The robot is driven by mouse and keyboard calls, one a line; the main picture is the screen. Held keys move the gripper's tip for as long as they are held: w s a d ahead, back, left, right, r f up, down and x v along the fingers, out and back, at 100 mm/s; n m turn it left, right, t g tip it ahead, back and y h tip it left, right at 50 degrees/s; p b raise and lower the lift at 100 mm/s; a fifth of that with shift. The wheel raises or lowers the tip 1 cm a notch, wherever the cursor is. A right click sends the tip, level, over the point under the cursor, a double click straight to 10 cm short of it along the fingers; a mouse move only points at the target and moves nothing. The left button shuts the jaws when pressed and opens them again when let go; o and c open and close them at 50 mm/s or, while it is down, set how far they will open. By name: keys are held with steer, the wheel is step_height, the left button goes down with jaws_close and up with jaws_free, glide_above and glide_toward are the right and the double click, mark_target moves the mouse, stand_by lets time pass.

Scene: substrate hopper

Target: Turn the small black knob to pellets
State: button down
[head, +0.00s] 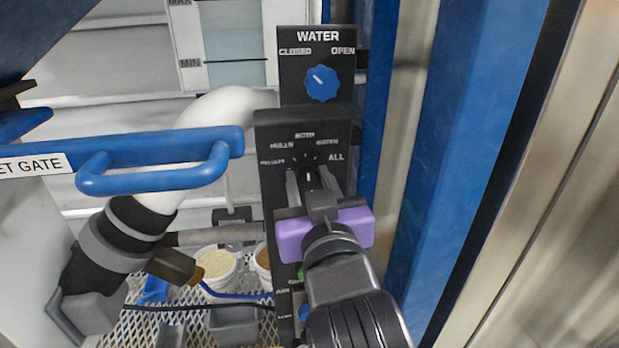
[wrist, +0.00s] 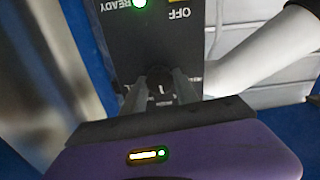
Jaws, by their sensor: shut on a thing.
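The black selector panel (head: 279,133) stands below the water panel in the head view. It has an arc of blurred labels, with one at far left that seems to read pellets (head: 271,161) and ALL at the right. The small black knob (wrist: 159,78) is between my fingers in the wrist view, with a short pale mark on it. My gripper (head: 311,178), with its purple body, is shut on the knob from the front. The fingers and body hide most of the knob and the panel below. The pale mark appears roughly upright, toward the top of the arc.
A blue water knob (head: 321,83) sits just above, its mark toward CLOSED. A blue gate handle (head: 150,179) and white pipe (head: 226,111) are at left. Tubs (head: 218,285) stand on mesh below. A blue post (head: 470,150) rises close at right.

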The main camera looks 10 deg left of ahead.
steer(key=n+p, duration=0.3)
steer(key=n, duration=0.4)
steer(key=shift+p, duration=0.35)
steer(key=n+p, duration=0.2)
steer(key=n, duration=0.2)
steer(key=shift+a, duration=0.1)
steer(key=shift+f+n+p, duration=0.1)
steer(key=shift+n+p, duration=0.65)
steer(key=shift+n, duration=1.05)
steer(key=c, duration=0.9)
jaws_free()
steer(key=shift+c, duration=0.2)
